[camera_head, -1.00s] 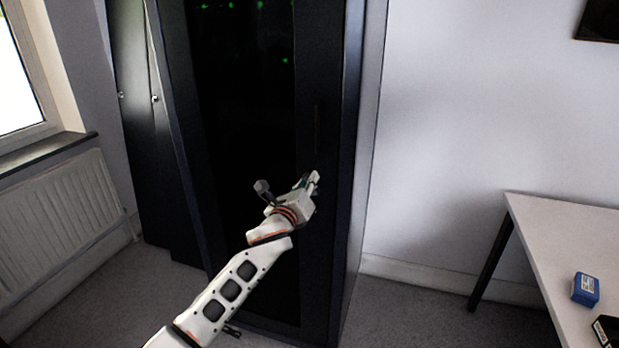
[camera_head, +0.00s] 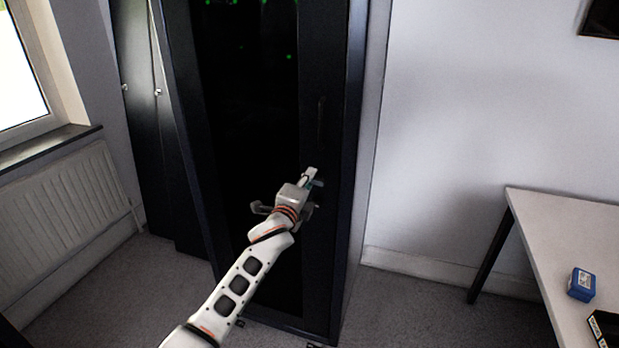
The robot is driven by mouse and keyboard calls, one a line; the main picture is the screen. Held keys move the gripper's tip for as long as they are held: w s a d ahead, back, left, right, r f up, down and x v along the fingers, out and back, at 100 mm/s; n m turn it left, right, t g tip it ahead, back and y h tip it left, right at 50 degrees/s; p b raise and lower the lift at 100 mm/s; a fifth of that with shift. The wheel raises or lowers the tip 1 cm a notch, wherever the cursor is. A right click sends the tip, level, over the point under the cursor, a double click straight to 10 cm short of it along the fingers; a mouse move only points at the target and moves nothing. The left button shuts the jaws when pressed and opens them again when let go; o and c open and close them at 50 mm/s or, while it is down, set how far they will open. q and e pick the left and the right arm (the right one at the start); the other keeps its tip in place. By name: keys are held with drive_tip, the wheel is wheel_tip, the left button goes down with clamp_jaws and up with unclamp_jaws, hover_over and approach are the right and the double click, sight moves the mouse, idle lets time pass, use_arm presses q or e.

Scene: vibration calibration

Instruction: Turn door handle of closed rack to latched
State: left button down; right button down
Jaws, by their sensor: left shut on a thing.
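The tall black rack (camera_head: 345,210) stands in the middle with its dark glass door shut in its frame. Small green lights show behind the glass near the top. The door handle (camera_head: 321,120) is a dark upright shape on the right side of the door frame, hard to make out against the black; its lower part is hidden at my gripper. My left gripper (camera_head: 311,177) reaches up from below and is shut at the lower end of the handle. How far the handle is turned is not clear. My right gripper is not in view.
A white table (camera_head: 560,235) stands at the right with a blue box (camera_head: 582,284) and a dark device (camera_head: 605,327) on it. A radiator (camera_head: 70,220) is under the window at the left. Dark cabinets (camera_head: 150,120) stand beside the rack. The carpet between rack and table is free.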

use_arm(q)
drive_tip(key=shift+f+n, duration=0.1)
drive_tip(key=shift+n, duration=0.5)
drive_tip(key=c, duration=2)
unclamp_jaws()
drive_tip(key=shift+o, duration=0.2)
drive_tip(key=v, duration=1.2)
